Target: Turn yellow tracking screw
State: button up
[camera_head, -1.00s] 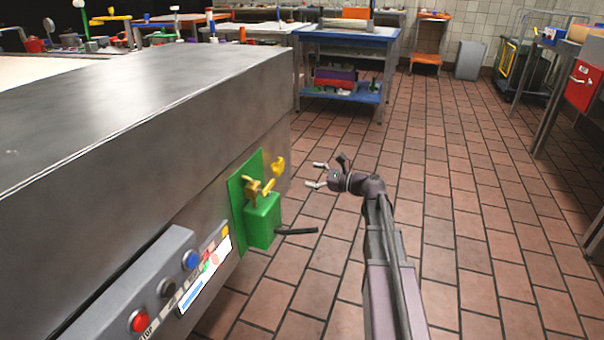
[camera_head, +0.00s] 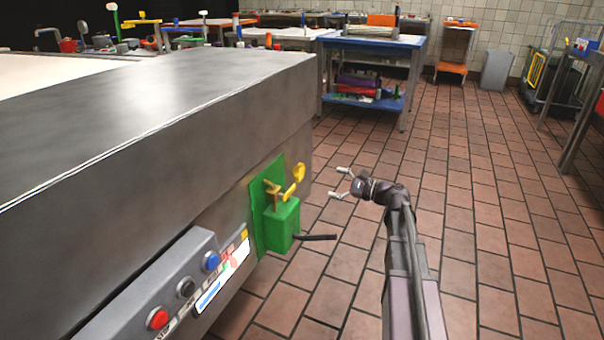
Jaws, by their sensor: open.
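The yellow tracking screw (camera_head: 297,180) sticks out above a green box (camera_head: 283,224) on a green plate (camera_head: 257,222), on the side of a large grey metal machine. A yellow bracket (camera_head: 272,190) sits just left of the screw's round head. My gripper (camera_head: 340,183) is open and empty, with its two fingers pointing left toward the screw. It is in the air to the right of the screw and apart from it.
The grey machine (camera_head: 190,100) fills the left side. A control panel (camera_head: 183,288) with red, black and blue buttons juts out at lower left. A black rod (camera_head: 316,237) sticks out from the green box. The tiled floor (camera_head: 480,220) at right is clear.

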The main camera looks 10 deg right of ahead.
aim_at(302, 173)
jog(key=n, duration=0.8)
jog(key=d+n, duration=0.1)
jog(key=n, duration=0.8)
jog(key=s+n, duration=0.1)
jog(key=n, duration=0.8)
jog(key=shift+d+r, duration=0.2)
jog(key=shift+d, duration=0.1)
jog(key=shift+a, duration=0.15)
jog(key=shift+x, duration=6.75)
jog(key=c, duration=1)
